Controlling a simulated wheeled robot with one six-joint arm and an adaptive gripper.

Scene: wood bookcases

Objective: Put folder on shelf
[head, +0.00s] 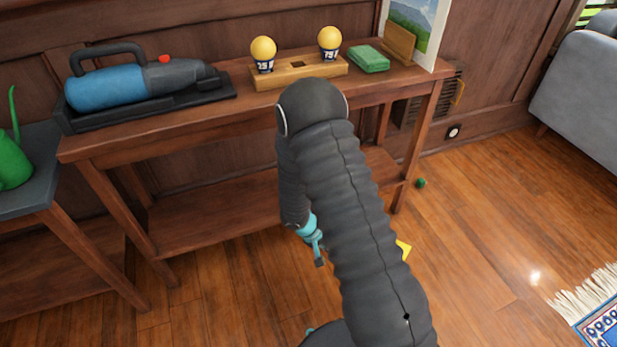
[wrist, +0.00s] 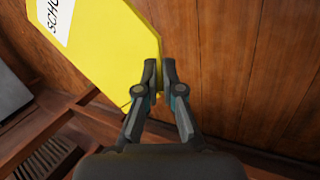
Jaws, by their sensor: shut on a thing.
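The yellow folder (wrist: 105,40) shows in the wrist view, with a white label bearing the letters "SCHO". My gripper (wrist: 160,72) is shut on the folder's edge near a corner. In the head view, only a small yellow corner (head: 403,250) shows past the right side of my arm, and the rest is hidden. My gripper (head: 318,258) is partly visible there, left of my arm, low in front of the wooden table. The table's lower shelf (head: 215,215) is bare where it can be seen.
The tabletop holds a blue-and-black tool (head: 135,82) on a black tray, a wooden stand (head: 300,72) with two yellow-topped figures, a green block (head: 369,58) and a picture (head: 412,30). A small green object (head: 421,183) lies on the floor. Open floor (head: 480,240) is at right.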

